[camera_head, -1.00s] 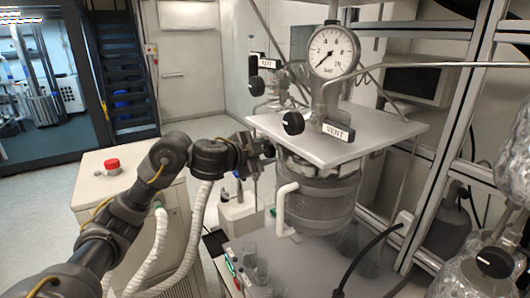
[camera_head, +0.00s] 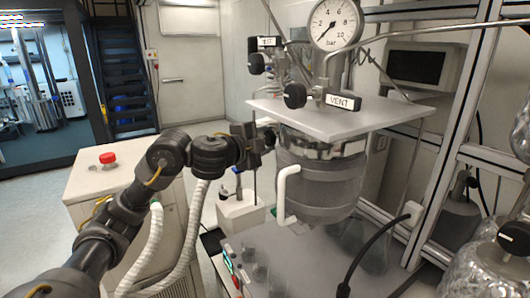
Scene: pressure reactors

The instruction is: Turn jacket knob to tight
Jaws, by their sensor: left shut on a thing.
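The jacketed reactor vessel (camera_head: 322,185) hangs under a pale square plate (camera_head: 335,119), with a white curved pipe (camera_head: 283,192) on its left side. My left gripper (camera_head: 264,140) is beside the vessel's upper left, just below the plate's left part. It is shut on a small dark part that looks like the jacket knob (camera_head: 271,137); the fingers hide much of it, and its turn position cannot be read. My right gripper is not in view.
A black vent knob (camera_head: 294,95) with a VENT label, another black knob (camera_head: 257,64) and a pressure gauge (camera_head: 336,24) stand above the plate. Glassware and a black cable (camera_head: 370,255) are below. A cabinet with a red button (camera_head: 108,158) stands left.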

